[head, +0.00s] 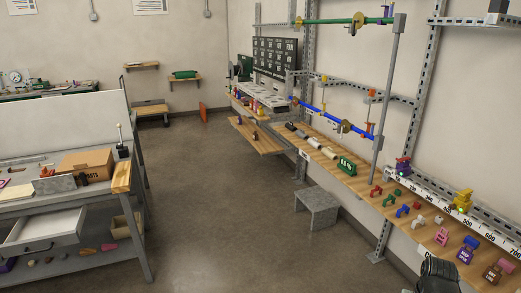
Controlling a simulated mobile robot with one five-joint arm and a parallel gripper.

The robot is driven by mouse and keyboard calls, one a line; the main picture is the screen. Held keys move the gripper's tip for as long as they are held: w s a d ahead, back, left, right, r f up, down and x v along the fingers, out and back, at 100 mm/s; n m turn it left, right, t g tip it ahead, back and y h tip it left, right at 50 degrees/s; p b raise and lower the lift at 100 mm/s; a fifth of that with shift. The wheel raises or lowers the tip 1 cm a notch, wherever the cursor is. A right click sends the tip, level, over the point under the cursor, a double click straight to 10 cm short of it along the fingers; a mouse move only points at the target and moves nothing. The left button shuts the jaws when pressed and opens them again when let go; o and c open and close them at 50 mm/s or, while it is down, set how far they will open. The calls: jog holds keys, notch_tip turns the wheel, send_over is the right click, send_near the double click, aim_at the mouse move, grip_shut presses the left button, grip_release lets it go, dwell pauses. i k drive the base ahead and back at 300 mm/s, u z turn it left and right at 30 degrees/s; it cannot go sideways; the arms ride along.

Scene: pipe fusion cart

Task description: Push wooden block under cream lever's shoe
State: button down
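An upright lever with a small cream knob (119,126) stands at the back right corner of the grey workbench on the left. Its lower end is small and dark, and I cannot make out a shoe there. A light wooden block (121,177) sits at the right end of the same bench, in front of the lever and apart from it. I cannot tell for sure whether this is the loose block or a fixed part of the bench. The fingers of my gripper do not show; only a dark part at the bottom right edge shows.
A cardboard box (86,162) stands on the bench beside the wooden block. An open drawer (42,230) juts out below. A long wooden shelf (345,178) with coloured parts runs along the right wall. A grey stool (317,205) stands before it. The middle floor is clear.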

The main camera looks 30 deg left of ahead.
aim_at(122, 182)
jog(key=u, duration=2.75)
jog(key=i, duration=3.45)
jog(key=u, duration=0.1)
